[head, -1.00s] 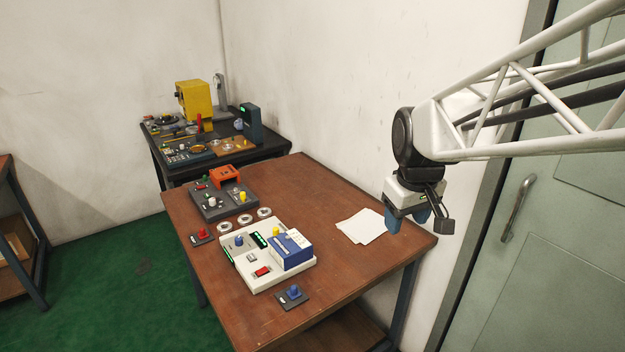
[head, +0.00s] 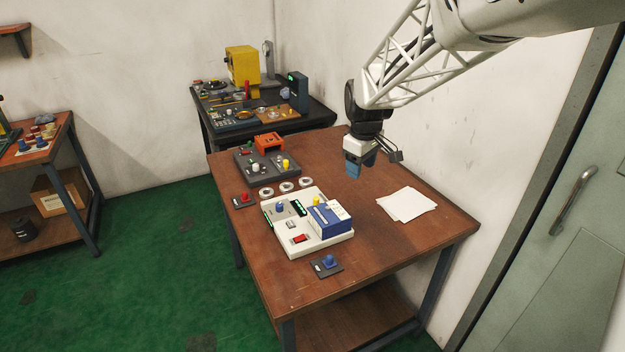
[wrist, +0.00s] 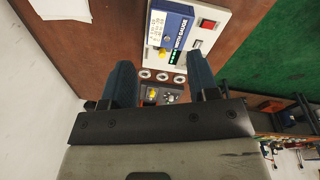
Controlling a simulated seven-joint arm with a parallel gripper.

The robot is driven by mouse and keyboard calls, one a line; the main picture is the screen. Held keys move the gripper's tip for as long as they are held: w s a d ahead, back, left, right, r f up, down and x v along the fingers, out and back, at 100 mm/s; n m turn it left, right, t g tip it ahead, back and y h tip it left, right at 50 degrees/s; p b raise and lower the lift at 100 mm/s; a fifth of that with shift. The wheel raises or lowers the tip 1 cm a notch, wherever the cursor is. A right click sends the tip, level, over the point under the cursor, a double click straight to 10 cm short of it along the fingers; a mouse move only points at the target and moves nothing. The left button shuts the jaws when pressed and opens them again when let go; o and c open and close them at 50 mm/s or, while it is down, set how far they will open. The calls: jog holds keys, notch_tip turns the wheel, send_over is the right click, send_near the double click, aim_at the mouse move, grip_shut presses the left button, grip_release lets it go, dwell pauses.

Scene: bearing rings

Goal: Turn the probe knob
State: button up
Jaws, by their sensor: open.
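A white instrument panel (head: 283,243) lies on the brown table. It carries a blue knob (head: 280,207), a red rocker switch (head: 299,239), green displays and a blue module (head: 325,224) with a yellow knob (head: 316,201). Behind it a dark grey box (head: 262,177) carries a white knob (head: 255,168) and a yellow knob (head: 285,164). I cannot tell which is the probe knob. My gripper (head: 361,165) is open and empty, above the table and right of the dark box. In the wrist view, the blue module (wrist: 170,25) and dark box show beyond and between its fingers (wrist: 159,62).
Three bearing rings (head: 288,186) lie between the box and panel. Small pads with a red knob (head: 244,198) and a blue knob (head: 329,262) sit beside the panel. Papers (head: 406,204) lie right. An orange block (head: 269,142) stands behind. A cluttered black bench (head: 317,114) is further back.

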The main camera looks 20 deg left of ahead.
jog(key=w+a+f+n, duration=0.25)
jog(key=a+f, duration=0.25)
jog(key=a, duration=0.3)
jog(key=w+a+f+n, duration=0.2)
jog(key=w+a+f, duration=0.15)
jog(key=a, duration=0.35)
jog(key=n, duration=0.3)
send_over(279, 204)
jog(key=shift+g, duration=0.4)
jog(key=f, duration=0.9)
jog(key=shift+s+f, duration=0.2)
jog(key=shift+w+f, duration=0.15)
jog(key=shift+f, duration=3.75)
jog(key=shift+c, duration=0.3)
jog(key=c, duration=0.9)
jog(key=shift+o, duration=0.2)
